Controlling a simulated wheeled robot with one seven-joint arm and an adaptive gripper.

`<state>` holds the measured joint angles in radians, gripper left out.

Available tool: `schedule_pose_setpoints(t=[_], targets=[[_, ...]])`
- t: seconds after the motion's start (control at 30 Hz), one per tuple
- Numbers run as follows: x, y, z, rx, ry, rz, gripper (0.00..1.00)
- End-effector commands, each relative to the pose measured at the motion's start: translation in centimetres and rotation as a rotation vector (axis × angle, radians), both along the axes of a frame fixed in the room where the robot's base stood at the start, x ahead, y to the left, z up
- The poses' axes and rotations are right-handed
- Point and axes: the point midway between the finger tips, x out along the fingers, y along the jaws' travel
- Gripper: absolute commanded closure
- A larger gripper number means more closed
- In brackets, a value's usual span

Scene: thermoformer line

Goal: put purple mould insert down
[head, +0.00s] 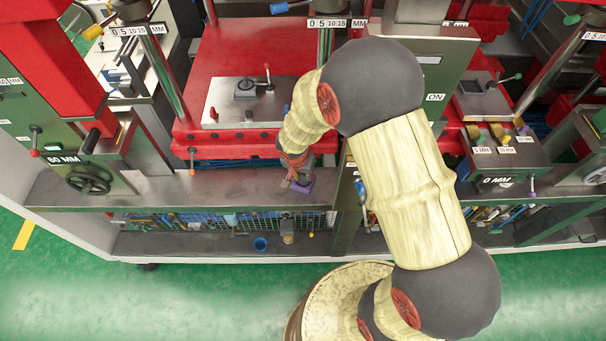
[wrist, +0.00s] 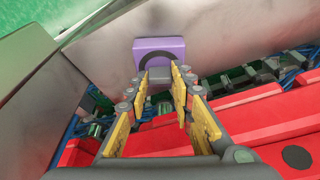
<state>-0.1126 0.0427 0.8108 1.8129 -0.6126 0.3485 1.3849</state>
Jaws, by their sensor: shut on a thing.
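The purple mould insert (head: 301,186) is small in the head view, low over the grey steel ledge (head: 240,192) in front of the red press. In the wrist view the purple mould insert (wrist: 151,50) is a block with a dark arc on its face, at the fingertips. My gripper (head: 294,175) points down at it, partly hidden by my arm. In the wrist view my gripper (wrist: 159,74), with yellow-padded fingers, is shut on the insert. I cannot tell whether the insert touches the ledge.
A blue cup (head: 260,244) stands on the lower shelf. The ledge left of the insert is clear up to the black handwheel (head: 88,184).

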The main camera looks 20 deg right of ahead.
Motion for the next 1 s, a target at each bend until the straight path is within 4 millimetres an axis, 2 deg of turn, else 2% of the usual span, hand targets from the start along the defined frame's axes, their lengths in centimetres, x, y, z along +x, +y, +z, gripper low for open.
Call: schedule_pose_setpoints(t=[0.07, 0.1, 0.37, 0.77, 0.87, 1.0], targets=[[0.0, 0.0, -0.3, -0.001, -0.001, 0.0, 1.0], [0.0, 0.0, -0.2, 0.0, 0.0, 0.0, 0.74], [0.0, 0.0, -0.1, 0.0, 0.0, 0.0, 0.59], [0.0, 0.0, 0.2, 0.0, 0.0, 0.0, 0.58], [-0.1, 0.2, 1.3, -0.001, -0.003, 0.002, 0.58], [-0.6, 0.7, 4.0, 0.0, -0.004, 0.001, 0.58]])
